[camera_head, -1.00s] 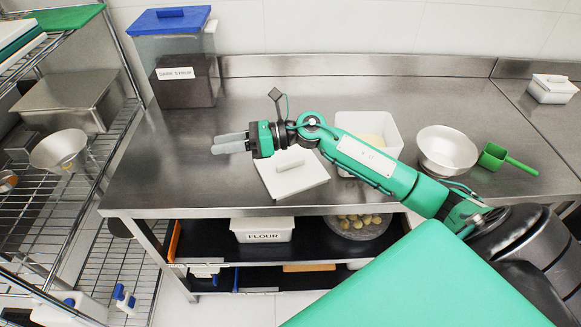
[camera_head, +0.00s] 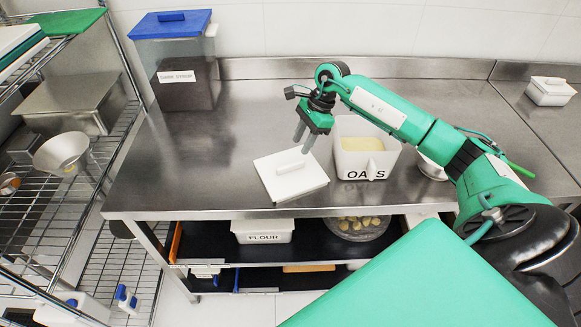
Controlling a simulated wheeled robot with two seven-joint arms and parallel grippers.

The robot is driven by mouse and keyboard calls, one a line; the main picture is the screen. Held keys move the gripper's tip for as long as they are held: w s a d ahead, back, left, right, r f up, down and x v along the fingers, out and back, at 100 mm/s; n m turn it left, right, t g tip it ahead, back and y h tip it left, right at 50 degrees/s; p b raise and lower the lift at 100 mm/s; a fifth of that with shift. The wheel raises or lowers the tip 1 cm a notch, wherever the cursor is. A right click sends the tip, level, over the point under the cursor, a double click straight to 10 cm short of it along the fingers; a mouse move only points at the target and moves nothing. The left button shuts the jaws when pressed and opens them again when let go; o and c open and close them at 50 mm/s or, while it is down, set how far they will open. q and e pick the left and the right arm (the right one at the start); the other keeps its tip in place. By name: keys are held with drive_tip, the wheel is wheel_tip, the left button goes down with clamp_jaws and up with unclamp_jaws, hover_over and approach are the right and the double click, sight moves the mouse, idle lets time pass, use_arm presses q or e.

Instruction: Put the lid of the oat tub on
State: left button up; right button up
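The white square lid (camera_head: 279,186) lies flat on the steel table, with a raised bar handle (camera_head: 291,167) across its top. The open white oat tub (camera_head: 362,163), labelled OATS, stands just right of the lid with pale oats (camera_head: 362,144) in it. My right gripper (camera_head: 304,139) points down above the far right part of the lid, close to the handle. Its two fingers are apart with nothing between them. Whether a fingertip touches the handle cannot be told. My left gripper is not in view.
A metal bowl (camera_head: 431,168) is partly hidden behind my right arm, right of the tub. A dark bin with a blue lid (camera_head: 171,24) stands at the back left. The table's left part is clear.

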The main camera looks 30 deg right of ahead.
sight(291, 164)
drive_tip(key=x, duration=0.2)
drive_tip(key=shift+a+f+p, duration=0.2)
drive_tip(key=shift+f+p, duration=0.1)
drive_tip(key=shift+f, duration=0.05)
drive_tip(key=shift+w+a+f+p, duration=0.1)
drive_tip(key=shift+a+f+p, duration=0.15)
drive_tip(key=shift+f+p, duration=0.25)
drive_tip(key=p+x, duration=0.2)
drive_tip(key=x, duration=0.1)
drive_tip(key=shift+f, duration=0.1)
drive_tip(key=shift+w+a+f, duration=0.1)
drive_tip(key=shift+a+f, duration=0.05)
drive_tip(key=shift+f, duration=0.4)
clamp_jaws()
